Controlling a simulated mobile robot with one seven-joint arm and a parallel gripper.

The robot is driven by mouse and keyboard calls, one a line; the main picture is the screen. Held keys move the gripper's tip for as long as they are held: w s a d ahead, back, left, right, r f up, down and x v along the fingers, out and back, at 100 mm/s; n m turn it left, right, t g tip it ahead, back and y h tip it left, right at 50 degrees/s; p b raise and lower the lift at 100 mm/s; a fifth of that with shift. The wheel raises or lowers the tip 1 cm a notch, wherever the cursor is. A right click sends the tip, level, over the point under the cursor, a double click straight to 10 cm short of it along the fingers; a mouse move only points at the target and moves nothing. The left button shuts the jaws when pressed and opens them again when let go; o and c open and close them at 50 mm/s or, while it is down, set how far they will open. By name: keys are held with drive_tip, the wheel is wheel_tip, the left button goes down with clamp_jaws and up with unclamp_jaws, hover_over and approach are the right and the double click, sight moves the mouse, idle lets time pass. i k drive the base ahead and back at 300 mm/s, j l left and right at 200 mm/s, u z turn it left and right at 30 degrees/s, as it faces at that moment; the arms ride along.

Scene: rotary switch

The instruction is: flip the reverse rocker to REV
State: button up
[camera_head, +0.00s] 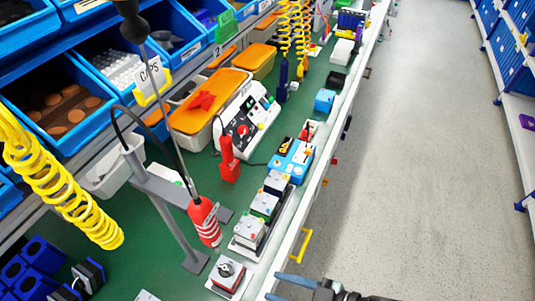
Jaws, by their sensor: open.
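My gripper (273,286) is at the bottom edge of the view, with its two blue fingers apart and nothing seen between them. It points left, at the bench's front edge. A small box with a black rotary knob (229,270) sits on the bench just left of the fingers, apart from them. Small grey control boxes (249,232) stand in a row behind it. A white control panel (246,120) with a dial and coloured buttons stands farther back. No rocker or REV marking can be made out at this size.
A red hanging tool (205,222) and a grey stand (169,187) are left of the boxes. A yellow handle (301,246) sticks out from the bench front. Blue bins (62,92) and a yellow coiled cable (62,190) are at left. The aisle floor (430,150) is clear.

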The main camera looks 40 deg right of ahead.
sight(262, 101)
drive_tip(key=z, duration=1.25)
